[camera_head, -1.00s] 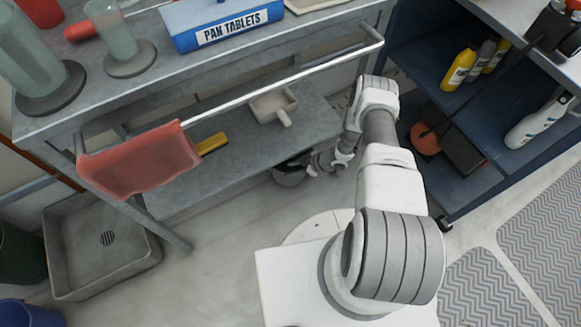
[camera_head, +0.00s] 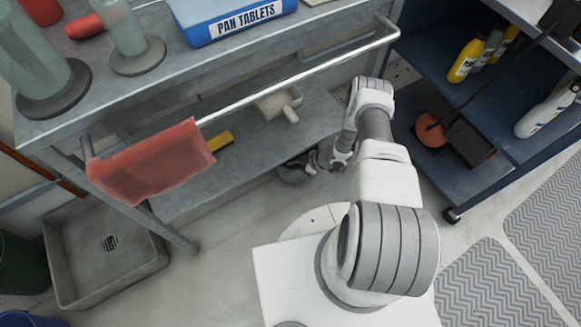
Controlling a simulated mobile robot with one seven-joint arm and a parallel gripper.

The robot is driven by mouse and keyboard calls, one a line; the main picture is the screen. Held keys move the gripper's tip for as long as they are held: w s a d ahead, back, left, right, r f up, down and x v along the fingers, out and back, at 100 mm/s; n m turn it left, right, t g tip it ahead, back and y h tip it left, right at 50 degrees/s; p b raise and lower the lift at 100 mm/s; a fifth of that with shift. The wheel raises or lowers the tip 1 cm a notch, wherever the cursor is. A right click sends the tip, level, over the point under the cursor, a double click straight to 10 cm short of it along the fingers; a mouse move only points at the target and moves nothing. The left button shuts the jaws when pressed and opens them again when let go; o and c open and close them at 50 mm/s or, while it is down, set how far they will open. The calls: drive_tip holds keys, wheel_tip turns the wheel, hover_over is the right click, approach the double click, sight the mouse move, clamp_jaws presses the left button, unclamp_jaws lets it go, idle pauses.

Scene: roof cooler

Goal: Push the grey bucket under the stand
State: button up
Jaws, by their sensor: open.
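The grey bucket (camera_head: 291,174) is a small dark grey round shape on the floor at the lower shelf's front edge. The shelf hides part of it. The stand (camera_head: 235,140) is a grey metal table with a low shelf and a front rail. My gripper (camera_head: 311,163) is low beside the bucket's right side, at the end of my white arm. Its fingers are small and partly hidden, and I cannot tell whether they touch the bucket.
A red cloth (camera_head: 150,165) hangs on the rail (camera_head: 300,72). A grey floor basin (camera_head: 95,250) stands at the left. A blue shelf unit (camera_head: 470,180) on casters stands close to my arm's right. Pale floor is clear between the basin and my base.

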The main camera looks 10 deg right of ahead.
clamp_jaws()
idle(1.4)
